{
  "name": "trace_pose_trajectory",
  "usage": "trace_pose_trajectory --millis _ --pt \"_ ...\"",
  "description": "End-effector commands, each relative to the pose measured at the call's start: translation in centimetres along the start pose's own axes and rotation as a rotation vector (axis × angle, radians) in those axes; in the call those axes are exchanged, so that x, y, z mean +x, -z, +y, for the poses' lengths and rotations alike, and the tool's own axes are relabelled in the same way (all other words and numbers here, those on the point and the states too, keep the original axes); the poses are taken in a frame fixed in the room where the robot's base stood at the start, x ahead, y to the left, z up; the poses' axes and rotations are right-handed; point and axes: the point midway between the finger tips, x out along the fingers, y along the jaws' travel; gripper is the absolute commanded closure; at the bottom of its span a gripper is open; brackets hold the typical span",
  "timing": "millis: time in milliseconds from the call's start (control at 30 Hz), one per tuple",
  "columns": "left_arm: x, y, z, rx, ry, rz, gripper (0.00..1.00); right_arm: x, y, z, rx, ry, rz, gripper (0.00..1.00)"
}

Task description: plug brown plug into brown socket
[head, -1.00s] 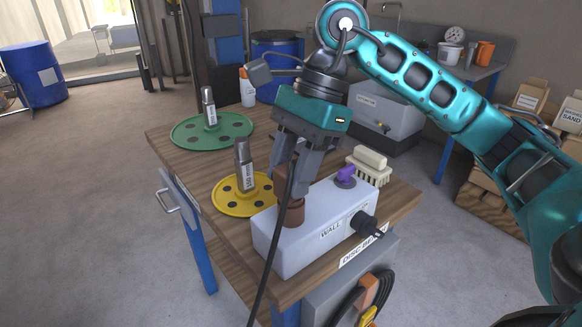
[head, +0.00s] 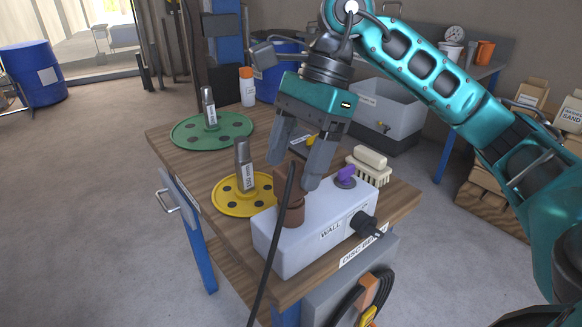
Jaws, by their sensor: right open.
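The brown plug (head: 283,181) stands upright on top of the brown socket (head: 293,216), at the left end of the white box marked WALL (head: 317,231). It looks seated there, but the joint between them is partly hidden and I cannot tell how deep it sits. Its dark cable (head: 268,262) runs down across the front of the box. My right gripper (head: 291,174) is open just above, its fingers spread on either side of the plug, with a gap on the right side. My left gripper is not in view.
A purple connector (head: 346,176) and a black one (head: 366,224) sit on the same box. A yellow disc (head: 233,205) and a green disc (head: 188,133) with upright shafts stand to the left. A cream brush (head: 371,160) lies behind the box.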

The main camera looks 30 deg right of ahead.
Motion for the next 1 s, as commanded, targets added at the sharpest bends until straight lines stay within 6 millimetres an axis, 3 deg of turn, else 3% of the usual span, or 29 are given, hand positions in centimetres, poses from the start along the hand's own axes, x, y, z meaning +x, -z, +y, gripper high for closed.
trace_pose_trajectory --millis 100,400,600,1000 --pt "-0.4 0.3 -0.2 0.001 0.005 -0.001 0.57 -3.5 -0.2 -0.1 0.000 0.005 -0.002 0.30" --pt "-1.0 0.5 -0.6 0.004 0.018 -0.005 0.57 -9.5 -0.1 0.0 0.000 0.001 0.000 0.30" --pt "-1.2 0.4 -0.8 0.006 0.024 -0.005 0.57 -10.8 0.0 0.0 0.001 -0.002 0.000 0.30" --pt "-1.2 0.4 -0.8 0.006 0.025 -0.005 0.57 -10.8 0.0 0.0 0.000 -0.002 0.000 0.30"
